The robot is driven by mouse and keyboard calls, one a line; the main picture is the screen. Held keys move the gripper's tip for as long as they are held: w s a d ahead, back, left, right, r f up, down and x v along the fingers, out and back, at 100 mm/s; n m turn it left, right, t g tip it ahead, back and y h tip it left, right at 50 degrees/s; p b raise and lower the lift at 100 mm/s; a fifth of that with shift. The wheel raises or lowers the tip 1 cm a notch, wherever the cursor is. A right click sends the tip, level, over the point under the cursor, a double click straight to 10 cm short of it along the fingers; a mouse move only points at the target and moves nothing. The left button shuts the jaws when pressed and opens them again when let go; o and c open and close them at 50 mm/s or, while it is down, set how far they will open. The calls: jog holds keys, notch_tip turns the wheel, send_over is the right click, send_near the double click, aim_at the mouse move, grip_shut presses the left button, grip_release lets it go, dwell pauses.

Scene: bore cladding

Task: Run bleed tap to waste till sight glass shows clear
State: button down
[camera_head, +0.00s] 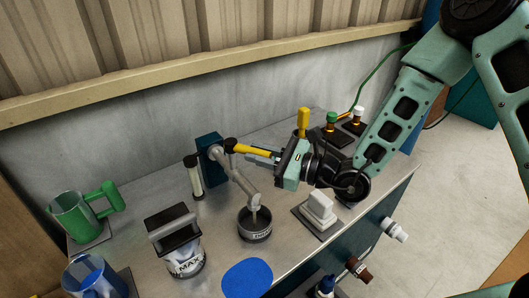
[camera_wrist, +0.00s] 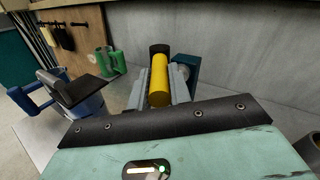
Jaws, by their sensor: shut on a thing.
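The bleed tap has a blue wall block (camera_head: 208,146), a yellow lever (camera_head: 250,150) and a grey spout (camera_head: 240,182). The spout bends down over a dark round waste cup (camera_head: 255,236). I cannot tell whether liquid runs from it. The sight glass (camera_head: 195,178), a short upright tube with dark ends, stands left of the tap; its contents look pale. My gripper (camera_head: 277,158) reaches in from the right and is shut on the yellow lever. In the wrist view the lever (camera_wrist: 160,78) lies between both grey fingers, with the blue block (camera_wrist: 187,68) behind.
A blue disc (camera_head: 247,278) lies in front. A white block (camera_head: 319,209) and an upright yellow handle (camera_head: 303,120) are near my wrist. Pipe fittings (camera_head: 394,230) project from the bench front.

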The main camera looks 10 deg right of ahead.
jog(key=shift+f, duration=0.1)
jog(key=c, duration=1.3)
grip_release()
jog(key=p+v, duration=0.3)
jog(key=v, duration=1.4)
jog(key=shift+s+d, duration=0.2)
